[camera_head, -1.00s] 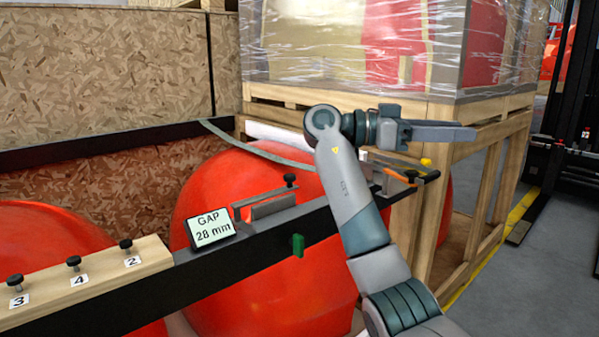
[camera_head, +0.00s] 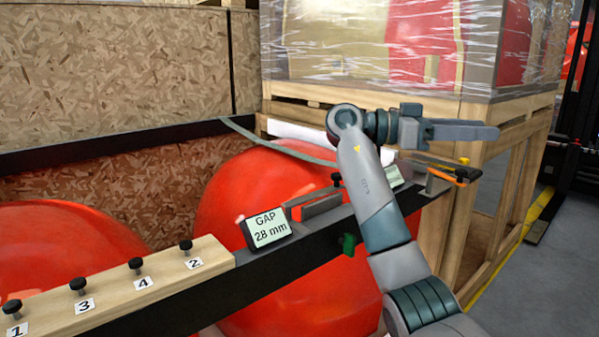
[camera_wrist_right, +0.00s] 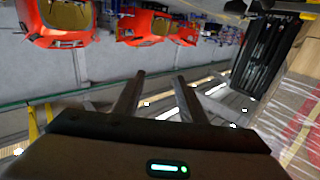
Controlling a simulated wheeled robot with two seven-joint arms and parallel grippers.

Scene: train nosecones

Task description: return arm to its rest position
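My right arm (camera_head: 372,195) reaches up in the head view, bent at the top. My right gripper (camera_head: 497,132) points to the right, in front of the wrapped crate. In the right wrist view its two fingers (camera_wrist_right: 160,77) stand apart with nothing between them. My left arm and gripper are not in view.
A black rail (camera_head: 310,248) with a "GAP 28 mm" display (camera_head: 266,229) and a wooden strip (camera_head: 120,285) of numbered black knobs crosses below. Red nosecones (camera_head: 265,200) lie behind it. A film-wrapped crate (camera_head: 390,45) stands on a wooden frame. Grey floor (camera_head: 510,285) is clear at right.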

